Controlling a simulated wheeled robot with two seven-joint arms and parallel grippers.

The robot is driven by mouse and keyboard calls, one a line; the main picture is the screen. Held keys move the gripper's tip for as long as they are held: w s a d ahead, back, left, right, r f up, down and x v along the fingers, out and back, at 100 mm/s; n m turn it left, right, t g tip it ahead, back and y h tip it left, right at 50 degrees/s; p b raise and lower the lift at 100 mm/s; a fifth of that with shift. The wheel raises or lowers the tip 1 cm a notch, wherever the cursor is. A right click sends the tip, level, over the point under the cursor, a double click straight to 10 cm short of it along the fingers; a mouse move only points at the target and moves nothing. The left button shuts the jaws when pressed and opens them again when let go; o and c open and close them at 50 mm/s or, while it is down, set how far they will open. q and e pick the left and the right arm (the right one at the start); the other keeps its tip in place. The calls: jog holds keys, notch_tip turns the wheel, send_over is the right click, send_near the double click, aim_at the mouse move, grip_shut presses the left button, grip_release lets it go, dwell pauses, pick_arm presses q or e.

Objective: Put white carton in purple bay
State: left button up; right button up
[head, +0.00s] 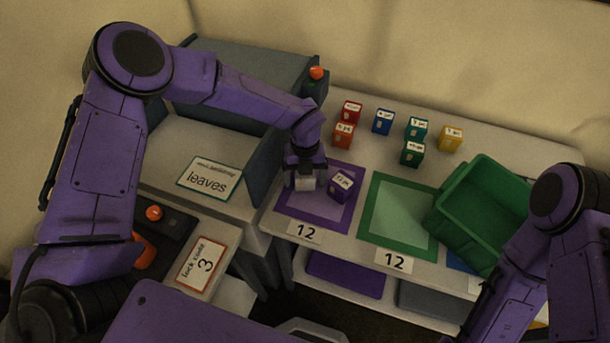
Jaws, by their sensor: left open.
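The purple bay (317,221) is a purple-bordered square on the table, with a "12" card at its front edge. My left gripper (305,178) is open and points down over the back left part of this bay. A small whitish block, which looks like the white carton (305,184), shows right at its fingertips. The gripper hides much of it, and I cannot tell whether the fingers touch it. A purple carton (341,187) stands in the same bay, just right of the gripper. My right arm is at the right edge; its gripper does not show.
Red (351,111), orange (343,135), blue (383,121), green (412,153) and yellow (450,138) cartons stand behind the bays. A green bay (372,222) lies to the right, with a tilted green crate (458,213) over its right side. A grey "leaves" machine (265,176) stands left.

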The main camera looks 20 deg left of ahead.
aim_at(307, 177)
pick_arm(q)
jog(key=shift+r, duration=0.3)
jog(key=shift+w+r, duration=0.1)
jog(key=shift+r, duration=0.25)
jog(key=r, duration=0.3)
jog(key=r+b, duration=0.1)
jog(key=r, duration=0.7)
jog(key=shift+w+a+b, duration=0.2)
jog(key=shift+w+b, duration=0.15)
jog(key=shift+w, duration=0.05)
jog(key=shift+f, duration=0.1)
jog(key=f, duration=0.4)
jog(key=f+p, duration=0.1)
jog(key=f, duration=0.3)
jog(key=s+f+p, duration=0.1)
jog(key=f, duration=0.3)
jog(key=shift+s+d, duration=0.1)
jog(key=shift+d, duration=0.1)
jog(key=r, duration=0.1)
jog(key=r+b, duration=0.1)
jog(key=r, duration=0.1)
jog(key=s+r, duration=0.1)
jog(key=r, duration=0.1)
jog(key=shift+d, duration=0.4)
jog(key=shift+s+d+r, duration=0.15)
jog(key=shift+r, duration=0.05)
